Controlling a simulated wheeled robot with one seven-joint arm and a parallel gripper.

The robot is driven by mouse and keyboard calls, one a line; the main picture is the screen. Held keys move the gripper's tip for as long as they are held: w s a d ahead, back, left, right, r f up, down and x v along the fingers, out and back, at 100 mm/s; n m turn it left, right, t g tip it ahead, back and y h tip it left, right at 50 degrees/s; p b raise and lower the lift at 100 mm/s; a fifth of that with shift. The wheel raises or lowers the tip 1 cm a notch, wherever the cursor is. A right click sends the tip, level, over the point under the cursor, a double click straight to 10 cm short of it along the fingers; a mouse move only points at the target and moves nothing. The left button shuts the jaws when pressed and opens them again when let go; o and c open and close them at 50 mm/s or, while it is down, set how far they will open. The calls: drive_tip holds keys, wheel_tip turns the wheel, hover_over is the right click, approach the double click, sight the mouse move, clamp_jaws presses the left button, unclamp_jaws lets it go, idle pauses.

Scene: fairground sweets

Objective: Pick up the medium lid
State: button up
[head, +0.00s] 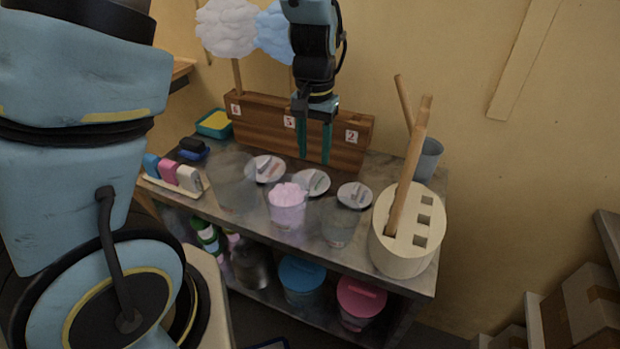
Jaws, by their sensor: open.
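Three flat, round, pale lids with printed marks lie in a slanting row on the metal table: a left lid (266,175), a middle lid (311,183) and a right lid (354,196). They look close in size, and I cannot tell from size alone which is the medium one. My gripper (313,156) points down with its two teal fingers apart and nothing between them. It hangs in front of the wooden rack, and in the picture its tips are just above the middle lid. The clear tub covers part of the left lid's edge.
Clear tubs stand in front of the lids: a large one (235,183), one with pink floss (287,213) and an empty one (339,228). The numbered wooden rack (260,117) stands behind. A cream holder (405,242) with tall sticks stands at right. Coloured blocks (168,171) sit at left.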

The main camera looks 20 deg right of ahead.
sight(311, 174)
drive_tip(key=shift+w+a+f+p, duration=0.15)
drive_tip(key=shift+f+p, duration=0.2)
drive_tip(key=shift+f, duration=1.1)
drive_tip(key=shift+w+a+f+p, duration=0.15)
drive_tip(key=shift+f+p, duration=0.2)
drive_tip(key=shift+f, duration=1.1)
drive_tip(key=shift+s, duration=0.1)
clamp_jaws()
